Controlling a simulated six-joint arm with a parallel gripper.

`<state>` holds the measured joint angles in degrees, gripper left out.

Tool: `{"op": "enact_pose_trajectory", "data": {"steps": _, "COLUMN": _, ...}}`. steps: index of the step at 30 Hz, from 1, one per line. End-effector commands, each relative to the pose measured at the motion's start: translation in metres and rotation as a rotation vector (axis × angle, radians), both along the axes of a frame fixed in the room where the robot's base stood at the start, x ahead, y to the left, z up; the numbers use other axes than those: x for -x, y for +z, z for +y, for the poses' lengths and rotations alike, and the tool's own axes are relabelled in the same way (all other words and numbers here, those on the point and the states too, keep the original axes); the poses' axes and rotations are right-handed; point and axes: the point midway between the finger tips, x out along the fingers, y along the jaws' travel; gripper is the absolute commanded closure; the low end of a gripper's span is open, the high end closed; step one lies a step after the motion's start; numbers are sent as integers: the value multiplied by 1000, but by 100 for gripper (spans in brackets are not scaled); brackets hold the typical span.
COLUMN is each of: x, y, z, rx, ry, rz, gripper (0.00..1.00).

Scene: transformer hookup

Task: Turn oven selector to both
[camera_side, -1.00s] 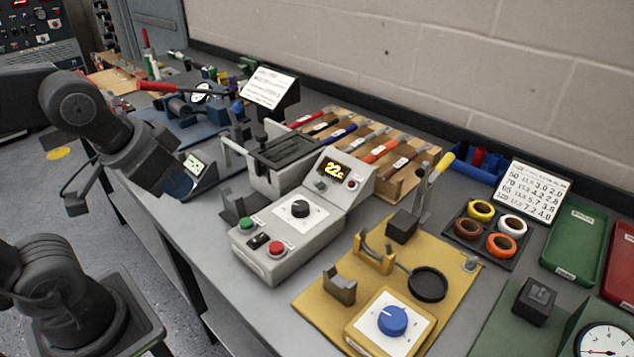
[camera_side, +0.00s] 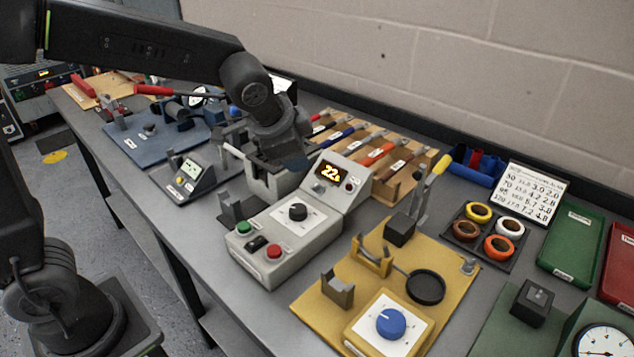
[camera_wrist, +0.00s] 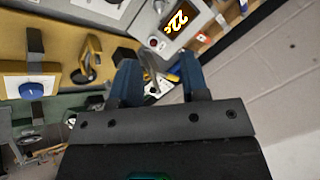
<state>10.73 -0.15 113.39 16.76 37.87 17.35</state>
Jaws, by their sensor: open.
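A light grey control box (camera_side: 285,245) with a lit display reading about 22 (camera_side: 331,173) stands mid-bench in the side view. Its black round knob (camera_side: 298,211) sits on a white plate, whose markings are too small to read. A black rocker switch (camera_side: 257,243) lies between a green button (camera_side: 244,228) and a red button (camera_side: 274,251). My gripper (camera_side: 292,163) is above and behind the box, near the display. In the wrist view my gripper (camera_wrist: 163,85) is open, with nothing between its blue fingers; the display (camera_wrist: 180,22) is beyond them.
A yellow board (camera_side: 318,304) with a blue dial (camera_side: 391,322) and an upright lever (camera_side: 440,165) stands to the right. Wooden-racked tools (camera_side: 380,150) are behind the box. A small meter (camera_side: 188,178) is to the left. Bench space in front of the box is narrow.

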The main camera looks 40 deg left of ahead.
Motion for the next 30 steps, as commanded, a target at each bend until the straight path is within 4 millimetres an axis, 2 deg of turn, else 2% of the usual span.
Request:
{"op": "enact_pose_trajectory", "data": {"steps": 5, "x": -12, "y": -22, "z": 3, "rx": -1, "ry": 2, "rz": 6, "gripper": 59}}
{"op": "enact_pose_trajectory", "data": {"steps": 18, "x": -55, "y": -95, "z": 10, "rx": 2, "ry": 3, "rz": 6, "gripper": 59}}
{"op": "enact_pose_trajectory", "data": {"steps": 24, "x": -66, "y": -111, "z": 11, "rx": 3, "ry": 3, "rz": 3, "gripper": 59}}
{"op": "enact_pose_trajectory", "data": {"steps": 30, "x": -68, "y": -114, "z": 11, "rx": 3, "ry": 3, "rz": 1, "gripper": 59}}
